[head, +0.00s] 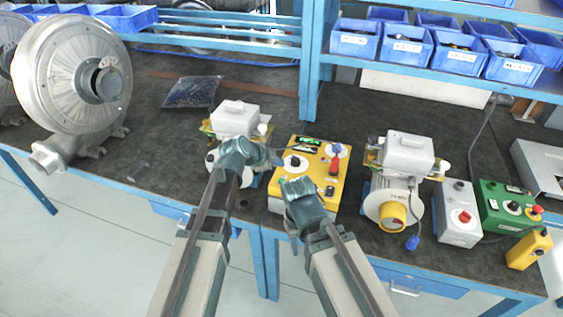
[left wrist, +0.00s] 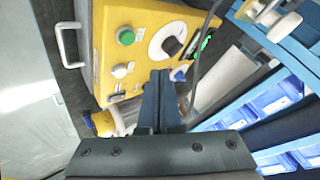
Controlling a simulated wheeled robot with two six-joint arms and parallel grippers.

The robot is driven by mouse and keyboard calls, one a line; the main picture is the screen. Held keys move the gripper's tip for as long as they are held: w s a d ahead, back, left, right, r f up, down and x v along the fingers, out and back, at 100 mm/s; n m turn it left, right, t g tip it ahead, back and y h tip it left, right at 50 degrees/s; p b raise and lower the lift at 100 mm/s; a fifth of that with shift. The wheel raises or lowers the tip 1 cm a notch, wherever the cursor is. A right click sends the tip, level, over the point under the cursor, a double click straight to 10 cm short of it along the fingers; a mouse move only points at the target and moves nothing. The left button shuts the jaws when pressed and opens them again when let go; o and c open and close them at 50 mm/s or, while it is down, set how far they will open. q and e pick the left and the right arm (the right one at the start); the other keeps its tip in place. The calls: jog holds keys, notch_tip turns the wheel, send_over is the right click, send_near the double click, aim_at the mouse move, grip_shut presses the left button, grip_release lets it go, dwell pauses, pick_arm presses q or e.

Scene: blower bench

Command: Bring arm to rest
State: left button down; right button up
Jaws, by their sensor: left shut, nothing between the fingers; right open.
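My left gripper (head: 266,157) is shut and empty in the head view. It hangs in front of the left motor unit, just left of the yellow control box (head: 318,178). In the left wrist view its fingers (left wrist: 160,88) are together, with the yellow control box (left wrist: 112,35) beyond them. My right gripper (head: 290,184) is open and empty, lower in the head view, overlapping the front left part of the yellow box. I cannot tell whether it touches the box.
Two motor units, left (head: 236,120) and right (head: 403,158), flank the yellow box. A grey switch box (head: 457,226) and a green control box (head: 503,203) stand farther right. A large blower (head: 60,75) stands at left. Blue bins (head: 404,50) line the shelf.

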pick_arm(q)
jog(key=shift+s, duration=0.1)
jog(key=s+a+f+n+g+y, duration=0.1)
jog(key=s+n, duration=0.3)
jog(key=s, duration=0.4)
jog(key=s+a+f+n+g+y, duration=0.2)
jog(key=s+f+n+g+y, duration=0.1)
jog(key=s, duration=0.6)
jog(key=s+a+f+n+g+y, duration=0.2)
jog(key=s+n, duration=0.4)
jog(key=s, duration=0.3)
jog(key=shift+f+n+g+y, duration=0.3)
jog(key=shift+g+y, duration=0.3)
jog(key=shift+y, duration=0.2)
dwell(2.4)
